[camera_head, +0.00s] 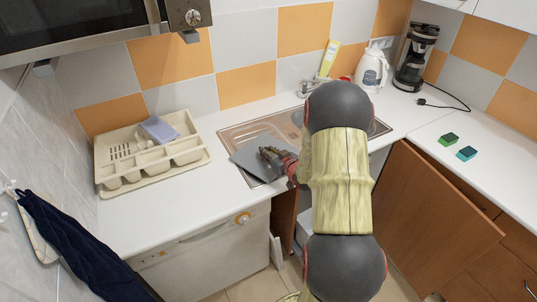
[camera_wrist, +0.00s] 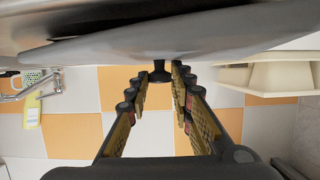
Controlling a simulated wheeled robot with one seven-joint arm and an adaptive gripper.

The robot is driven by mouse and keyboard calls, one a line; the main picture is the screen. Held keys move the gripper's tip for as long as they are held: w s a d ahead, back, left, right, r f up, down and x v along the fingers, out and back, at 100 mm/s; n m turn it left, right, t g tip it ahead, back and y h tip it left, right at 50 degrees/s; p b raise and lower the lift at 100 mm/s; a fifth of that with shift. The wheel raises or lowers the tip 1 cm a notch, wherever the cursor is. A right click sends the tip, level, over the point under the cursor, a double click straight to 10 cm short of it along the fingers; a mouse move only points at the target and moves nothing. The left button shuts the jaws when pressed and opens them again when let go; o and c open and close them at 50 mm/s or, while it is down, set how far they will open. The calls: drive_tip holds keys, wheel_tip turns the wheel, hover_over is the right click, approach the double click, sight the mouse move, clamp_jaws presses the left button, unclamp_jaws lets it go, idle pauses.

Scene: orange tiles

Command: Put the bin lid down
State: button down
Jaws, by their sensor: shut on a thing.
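The bin lid (camera_head: 249,156) is a flat grey plate over the left part of the metal sink, near the counter's front edge. It looks tilted; I cannot tell if it touches the sink or counter. In the wrist view the lid (camera_wrist: 215,35) fills the top as a grey disc, with a black knob (camera_wrist: 159,72) between the fingertips. My gripper (camera_head: 270,156) reaches in from the right and is shut on the lid's knob; it also shows in the wrist view (camera_wrist: 160,80). My arm hides part of the sink.
A metal sink (camera_head: 228,134) and white kettle (camera_head: 371,70) are behind. An open brown cabinet door (camera_head: 440,215) juts out on the right. The counter's left front (camera_head: 140,222) is clear.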

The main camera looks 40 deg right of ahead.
drive_tip(key=shift+r, duration=0.15)
drive_tip(key=c, duration=2)
unclamp_jaws()
drive_tip(key=shift+f, duration=0.2)
drive_tip(key=shift+c, duration=0.2)
drive_tip(key=o, duration=0.5)
